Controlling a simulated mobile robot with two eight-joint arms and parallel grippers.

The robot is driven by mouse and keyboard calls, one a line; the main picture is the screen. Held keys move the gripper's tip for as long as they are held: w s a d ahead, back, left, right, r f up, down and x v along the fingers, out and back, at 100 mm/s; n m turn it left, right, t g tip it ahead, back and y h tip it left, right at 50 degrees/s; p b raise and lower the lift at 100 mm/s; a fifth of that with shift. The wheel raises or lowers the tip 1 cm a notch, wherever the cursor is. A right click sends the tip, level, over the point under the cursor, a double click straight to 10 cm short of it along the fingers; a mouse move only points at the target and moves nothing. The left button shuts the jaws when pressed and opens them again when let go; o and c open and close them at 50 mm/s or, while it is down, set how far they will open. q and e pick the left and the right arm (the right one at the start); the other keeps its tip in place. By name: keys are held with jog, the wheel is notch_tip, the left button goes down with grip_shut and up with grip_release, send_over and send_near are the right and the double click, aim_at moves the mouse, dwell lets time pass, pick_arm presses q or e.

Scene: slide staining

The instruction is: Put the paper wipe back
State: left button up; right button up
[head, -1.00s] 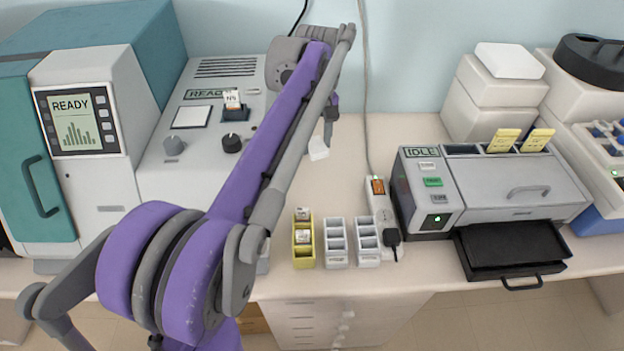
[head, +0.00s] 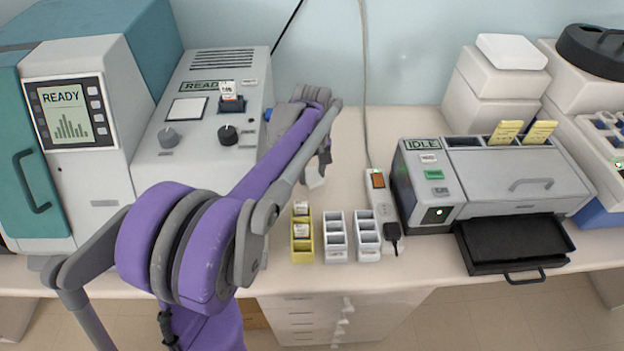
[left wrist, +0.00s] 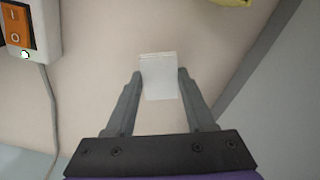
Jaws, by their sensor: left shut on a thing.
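The paper wipe (head: 316,177) is a small white sheet over the table, behind the yellow rack. It also shows in the left wrist view (left wrist: 159,80), between the two grey fingers. My left gripper (head: 325,160) is shut on the wipe by its side edges; its fingers show best in the left wrist view (left wrist: 157,78). My left arm hides part of the table in the head view. I cannot tell how high the wipe is above the table. My right gripper is in neither view.
A yellow rack (head: 302,257) and two white racks (head: 335,257) (head: 367,255) stand at the front, beside a power strip (head: 385,215). The IDLE machine (head: 520,180) is to the right, the READY machine (head: 185,145) to the left. The table (head: 350,140) behind the racks is clear.

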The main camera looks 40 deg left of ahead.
aim_at(312, 176)
pick_arm(q)
jog(key=shift+f, duration=1.4)
jog(key=shift+f, duration=0.2)
jog(key=o, duration=1.2)
jog(key=shift+r, duration=0.15)
notch_tip(312, 176, up, 12)
jog(key=shift+p, duration=0.35)
